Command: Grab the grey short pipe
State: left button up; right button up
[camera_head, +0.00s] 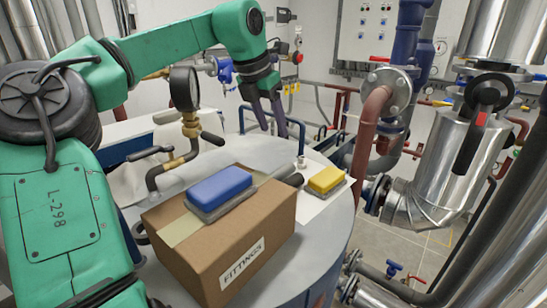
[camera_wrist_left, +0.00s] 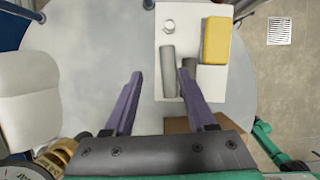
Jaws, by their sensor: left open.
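My left gripper (camera_head: 273,131) is open and empty, pointing down above the round table (camera_head: 335,225). In the left wrist view, a light grey pipe (camera_wrist_left: 168,80) lies on a white sheet (camera_wrist_left: 183,12), between the open fingers in the picture. A darker grey pipe (camera_wrist_left: 188,62) lies just right of it, partly hidden by the right finger. The fingers appear above the pipes, apart from them. In the head view, a dark pipe (camera_head: 293,180) end shows behind the box; the rest is hidden. My right gripper is not in view.
A cardboard FITTINGS box (camera_head: 255,235) stands in front of the pipes, with a blue-topped block (camera_head: 220,186) on it. A yellow block (camera_head: 326,179) and a small metal fitting (camera_head: 301,162) are nearby. A gauge on a bent pipe (camera_head: 184,88) rises at left.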

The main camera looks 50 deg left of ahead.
aim_at(287, 165)
pick_arm(q)
jog(key=d+f, duration=0.1)
jog(key=d+f+p, duration=0.1)
jog(key=f, duration=0.1)
jog(key=f+p, duration=0.1)
jog(key=shift+w+d+f, duration=0.1)
jog(key=shift+d+f, duration=0.2)
jog(key=shift+d, duration=0.1)
jog(key=shift+w+f+p, duration=0.35)
jog(key=shift+f, duration=0.3)
jog(key=w+f+p, duration=0.1)
jog(key=f, duration=0.1)
jog(key=w+a+f+p, duration=0.1)
jog(key=f, duration=0.1)
jog(key=w+a+f+p, duration=0.1)
jog(key=f, duration=0.1)
jog(key=shift+w, duration=0.2)
jog(key=shift+d+f, duration=0.1)
jog(key=shift+s+d, duration=0.1)
jog(key=shift+d, duration=0.05)
jog(key=shift+c, duration=0.7)
grip_shut()
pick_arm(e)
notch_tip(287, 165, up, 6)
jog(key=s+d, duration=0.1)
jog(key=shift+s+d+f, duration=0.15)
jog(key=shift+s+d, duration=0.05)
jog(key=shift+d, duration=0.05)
